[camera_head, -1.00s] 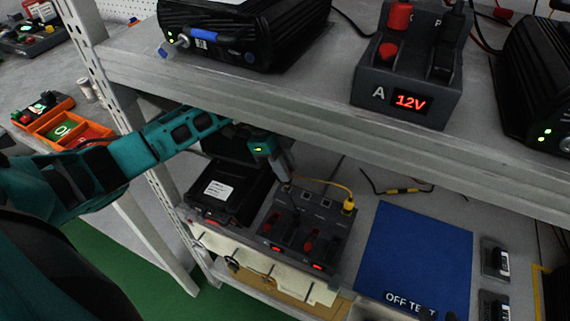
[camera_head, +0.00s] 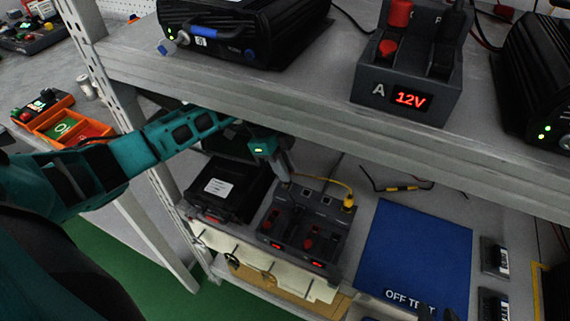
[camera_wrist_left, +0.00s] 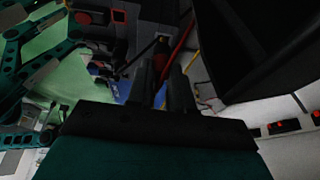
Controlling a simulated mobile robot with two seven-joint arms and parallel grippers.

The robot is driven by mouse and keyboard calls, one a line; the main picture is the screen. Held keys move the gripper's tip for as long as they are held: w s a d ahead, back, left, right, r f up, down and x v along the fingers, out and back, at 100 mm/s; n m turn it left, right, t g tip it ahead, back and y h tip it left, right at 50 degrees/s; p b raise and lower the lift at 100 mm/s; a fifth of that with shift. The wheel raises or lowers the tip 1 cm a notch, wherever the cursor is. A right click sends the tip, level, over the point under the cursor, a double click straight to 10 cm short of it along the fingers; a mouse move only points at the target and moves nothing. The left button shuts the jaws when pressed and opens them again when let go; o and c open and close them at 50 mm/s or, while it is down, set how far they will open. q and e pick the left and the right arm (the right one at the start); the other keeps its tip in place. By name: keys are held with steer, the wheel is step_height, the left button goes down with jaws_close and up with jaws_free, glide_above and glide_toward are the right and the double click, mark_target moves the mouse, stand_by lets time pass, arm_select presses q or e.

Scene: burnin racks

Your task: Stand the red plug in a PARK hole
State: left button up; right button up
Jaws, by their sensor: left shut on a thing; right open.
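My left gripper (camera_head: 284,170) reaches under the upper shelf, at the back left edge of a dark socket block (camera_head: 325,228) on the lower shelf. In the left wrist view its fingers (camera_wrist_left: 168,85) are shut on a dark, partly hidden thing with a red lead (camera_wrist_left: 182,48), which looks like the red plug. Its tip is too dark to make out. The block bears red plugs (camera_head: 308,243), lit red displays and small square openings at the back. I cannot read any PARK label on it. Dark fingertips of my right gripper (camera_head: 436,313) show apart at the bottom edge.
The upper shelf (camera_head: 270,108) overhangs the block; on it stand a 12V block (camera_head: 408,80) and black units. A black box (camera_head: 225,190) stands left of the block. A yellow plug (camera_head: 348,202) with its cable is at the back right. A blue mat (camera_head: 415,250) lies to the right.

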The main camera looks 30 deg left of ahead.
arm_select(q)
steer(key=shift+f, duration=0.35)
steer(key=shift+f, duration=0.3)
stand_by(0.7)
steer(key=o, duration=0.9)
steer(key=shift+o, duration=0.2)
steer(key=shift+o, duration=0.3)
steer(key=o, duration=0.3)
steer(key=shift+o, duration=0.2)
